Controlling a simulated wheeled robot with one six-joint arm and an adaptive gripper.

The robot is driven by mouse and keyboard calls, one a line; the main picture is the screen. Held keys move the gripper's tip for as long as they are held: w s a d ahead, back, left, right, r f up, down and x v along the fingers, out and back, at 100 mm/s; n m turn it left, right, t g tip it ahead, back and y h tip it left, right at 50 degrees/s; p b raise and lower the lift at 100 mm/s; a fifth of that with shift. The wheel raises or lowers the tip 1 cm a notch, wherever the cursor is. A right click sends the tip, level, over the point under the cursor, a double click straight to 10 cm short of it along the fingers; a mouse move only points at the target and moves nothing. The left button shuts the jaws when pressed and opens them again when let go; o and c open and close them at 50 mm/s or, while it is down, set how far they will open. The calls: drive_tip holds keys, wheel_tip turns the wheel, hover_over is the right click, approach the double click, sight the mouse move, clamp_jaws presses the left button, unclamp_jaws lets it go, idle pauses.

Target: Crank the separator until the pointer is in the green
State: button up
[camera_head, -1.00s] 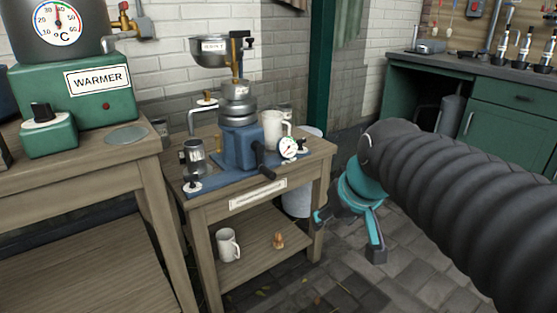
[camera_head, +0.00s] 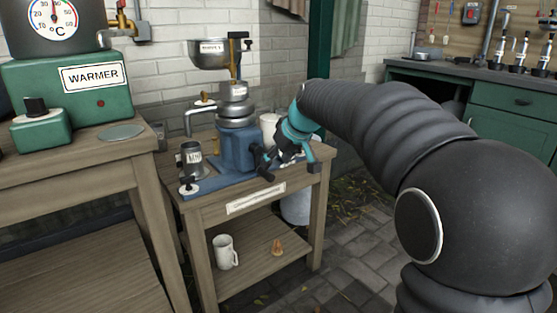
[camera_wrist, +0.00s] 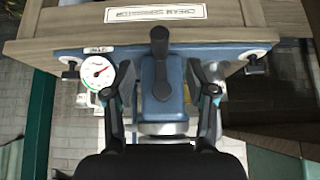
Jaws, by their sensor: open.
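The blue separator (camera_head: 240,148) stands on the wooden table with a metal bowl (camera_head: 208,54) on top. Its dark crank (camera_head: 264,168) sticks out at the front. In the wrist view the crank (camera_wrist: 160,62) lies between my gripper's fingers, apart from both. My gripper (camera_head: 287,160) is open at the separator's front right; its fingers also show in the wrist view (camera_wrist: 161,94). The round white gauge (camera_wrist: 97,72) shows beside the left finger in the wrist view, with a thin pointer and a green band on its rim. My gripper hides most of the gauge in the head view.
A metal can (camera_head: 192,158) stands left on the table, and a white mug (camera_head: 269,126) is partly hidden behind my gripper. Another mug (camera_head: 225,252) is on the lower shelf. The green warmer (camera_head: 75,95) stands on the left bench.

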sight(268, 173)
drive_tip(key=shift+b+x, duration=1.05)
drive_tip(key=shift+x, duration=2.8)
drive_tip(key=shift+w+a+f, duration=0.1)
drive_tip(key=shift+f, duration=0.25)
clamp_jaws()
